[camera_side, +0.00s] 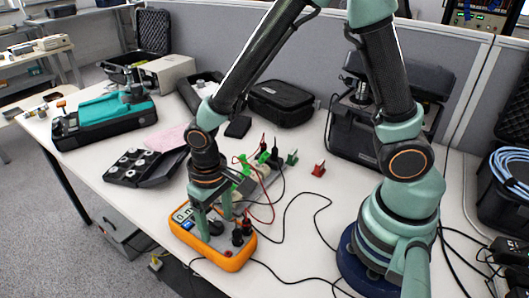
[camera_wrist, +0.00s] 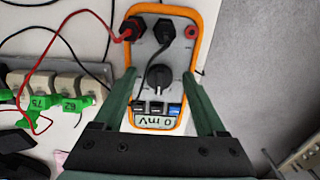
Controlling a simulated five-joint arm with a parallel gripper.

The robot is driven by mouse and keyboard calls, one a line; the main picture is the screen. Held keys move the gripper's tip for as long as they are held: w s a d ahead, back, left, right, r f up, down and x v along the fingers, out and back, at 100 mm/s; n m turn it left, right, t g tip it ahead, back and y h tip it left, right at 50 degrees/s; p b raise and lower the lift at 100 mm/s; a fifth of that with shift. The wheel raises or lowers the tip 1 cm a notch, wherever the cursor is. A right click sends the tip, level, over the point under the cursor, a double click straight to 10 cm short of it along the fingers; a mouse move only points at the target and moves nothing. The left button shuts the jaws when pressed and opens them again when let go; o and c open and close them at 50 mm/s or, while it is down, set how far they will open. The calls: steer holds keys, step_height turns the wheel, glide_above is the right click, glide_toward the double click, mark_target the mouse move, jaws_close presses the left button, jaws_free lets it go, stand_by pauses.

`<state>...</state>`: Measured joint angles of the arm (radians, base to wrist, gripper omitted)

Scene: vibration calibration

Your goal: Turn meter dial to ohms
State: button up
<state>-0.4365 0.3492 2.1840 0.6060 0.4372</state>
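The orange-edged meter (camera_side: 230,263) lies face up near the front edge of the white table. In the wrist view the meter (camera_wrist: 178,46) has a black round dial (camera_wrist: 158,77) in its middle and a display (camera_wrist: 155,122) that seems to read 0 mV, upside down. The dial's pointer setting is too small to read. My gripper (camera_side: 214,222) is pointed down over the meter. In the wrist view my gripper (camera_wrist: 158,74) is open, with its green fingers apart on either side of the dial. Nothing is between the fingertips except the view of the meter face.
Black plugs (camera_wrist: 131,28) with red and black leads sit in the meter's far end. Green-tagged connectors (camera_side: 265,168) stand behind the meter. A red block (camera_side: 319,168) stands nearby. Black cables cross the table to the right. A black tray (camera_side: 143,166) lies to the left.

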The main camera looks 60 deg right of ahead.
mark_target(214, 223)
steer(key=shift+r, duration=0.1)
step_height(214, 223, up, 12)
stand_by(0.7)
steer(key=f+n, duration=0.4)
steer(key=n, duration=0.2)
steer(key=f+n, duration=0.4)
steer(key=n, duration=0.2)
steer(key=f+n, duration=0.4)
steer(key=n, duration=0.2)
steer(key=shift+w+a+f, duration=0.15)
steer(key=shift+w+f, duration=0.05)
steer(key=shift+w, duration=0.15)
jaws_close()
